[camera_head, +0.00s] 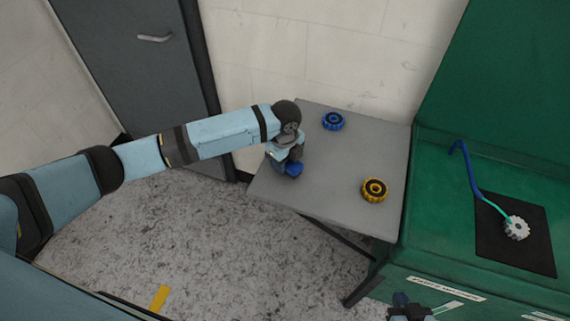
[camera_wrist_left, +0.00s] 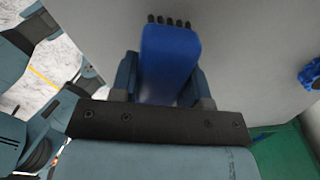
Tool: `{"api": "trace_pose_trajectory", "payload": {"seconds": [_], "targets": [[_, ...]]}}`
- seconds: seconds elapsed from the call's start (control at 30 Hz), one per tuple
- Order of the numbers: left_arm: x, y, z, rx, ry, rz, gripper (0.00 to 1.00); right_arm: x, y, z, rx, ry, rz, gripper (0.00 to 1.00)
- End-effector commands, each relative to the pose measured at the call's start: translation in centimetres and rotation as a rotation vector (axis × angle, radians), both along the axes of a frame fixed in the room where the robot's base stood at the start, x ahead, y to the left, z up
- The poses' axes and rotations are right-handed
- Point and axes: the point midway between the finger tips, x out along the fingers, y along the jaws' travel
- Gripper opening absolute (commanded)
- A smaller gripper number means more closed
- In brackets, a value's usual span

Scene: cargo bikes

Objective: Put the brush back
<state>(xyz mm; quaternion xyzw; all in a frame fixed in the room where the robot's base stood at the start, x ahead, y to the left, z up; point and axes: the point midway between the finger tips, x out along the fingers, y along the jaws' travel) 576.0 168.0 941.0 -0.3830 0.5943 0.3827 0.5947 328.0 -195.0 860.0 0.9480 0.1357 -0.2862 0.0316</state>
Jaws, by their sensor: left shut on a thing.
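The brush (camera_wrist_left: 170,62) is blue with a row of short black bristles at its far end in the left wrist view. My left gripper (camera_wrist_left: 164,85) is shut on it, one finger on each side. In the head view my left gripper (camera_head: 287,158) is at the left part of the grey table, and the blue brush (camera_head: 294,169) shows at its tip. I cannot tell whether the brush touches the table top. My right gripper (camera_head: 410,306) shows only partly at the bottom edge; its fingers are not clear.
The grey table (camera_head: 335,160) carries a blue gear-like part (camera_head: 333,121) and a yellow one (camera_head: 375,190). Right of it stands a green parts washer (camera_head: 430,230) with a blue-green hose (camera_head: 472,180) and a pale gear (camera_head: 517,228) on a black mat. A grey cabinet (camera_head: 140,70) stands behind left.

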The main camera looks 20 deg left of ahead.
Motion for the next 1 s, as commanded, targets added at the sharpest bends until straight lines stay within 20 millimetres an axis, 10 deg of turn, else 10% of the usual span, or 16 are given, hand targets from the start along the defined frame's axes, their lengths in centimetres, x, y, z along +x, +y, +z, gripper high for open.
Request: {"api": "trace_pose_trajectory", "payload": {"seconds": [0.53, 0.57, 0.63, 1.0], "targets": [[0.0, 0.0, -2.8, 0.000, 0.000, 0.000, 0.20, 0.0, 0.2, 0.4, 0.003, -0.003, 0.002, 0.00], [0.0, 0.0, -2.7, 0.001, 0.000, 0.000, 0.49, 0.0, 0.2, 0.4, 0.003, -0.003, 0.002, 0.00], [0.0, 0.0, -2.7, 0.001, 0.000, 0.000, 0.65, 0.0, 0.2, 0.4, 0.003, -0.003, 0.002, 0.00], [0.0, 0.0, -2.1, 0.000, -0.001, -0.001, 0.68, 0.0, 0.1, 0.3, 0.002, -0.003, 0.002, 0.00]]}}
